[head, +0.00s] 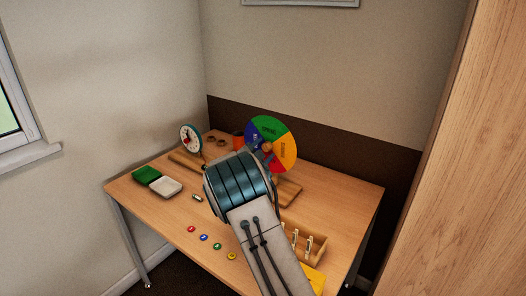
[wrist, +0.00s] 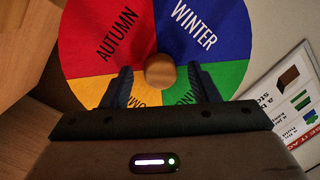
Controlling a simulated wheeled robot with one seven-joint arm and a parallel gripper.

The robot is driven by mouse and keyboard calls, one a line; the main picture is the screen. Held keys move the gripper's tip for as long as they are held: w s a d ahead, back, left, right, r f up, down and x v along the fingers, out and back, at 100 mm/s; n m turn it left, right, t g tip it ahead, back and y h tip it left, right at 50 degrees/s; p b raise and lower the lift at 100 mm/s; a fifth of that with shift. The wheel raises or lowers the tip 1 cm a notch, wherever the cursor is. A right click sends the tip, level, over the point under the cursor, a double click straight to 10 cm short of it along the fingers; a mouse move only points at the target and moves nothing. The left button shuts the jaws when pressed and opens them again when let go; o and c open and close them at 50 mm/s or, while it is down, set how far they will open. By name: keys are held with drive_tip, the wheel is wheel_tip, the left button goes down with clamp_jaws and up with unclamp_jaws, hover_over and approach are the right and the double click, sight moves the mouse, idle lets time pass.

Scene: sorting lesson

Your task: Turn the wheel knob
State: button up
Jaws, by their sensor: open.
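The season wheel (head: 269,130) stands upright on the table, with green, orange, blue and red sectors. In the wrist view the wheel (wrist: 195,25) fills the upper middle, with AUTUMN on red and WINTER on blue. The round wooden knob (wrist: 160,71) is at its centre. My gripper (wrist: 160,80) is open, with one dark finger on each side of the knob and a gap showing at both sides. I cannot tell how deep the fingers reach around it.
A wooden cabinet (head: 455,180) stands at the right.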

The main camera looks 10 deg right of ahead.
drive_tip(key=c, duration=1)
drive_tip(key=shift+r+n+p, duration=0.1)
drive_tip(key=shift+n+p, duration=0.2)
drive_tip(key=n+p, duration=0.3)
drive_tip(key=shift+r, duration=0.2)
drive_tip(key=n+g+p, duration=0.1)
drive_tip(key=n+p, duration=0.4)
drive_tip(key=n+g+p, duration=0.1)
drive_tip(key=n+p, duration=0.3)
drive_tip(key=n, duration=0.1)
drive_tip(key=shift+f+n+h+p, duration=0.1)
drive_tip(key=shift+n+h+p, duration=0.3)
drive_tip(key=shift+n+p, duration=0.8)
drive_tip(key=shift+n, duration=0.3)
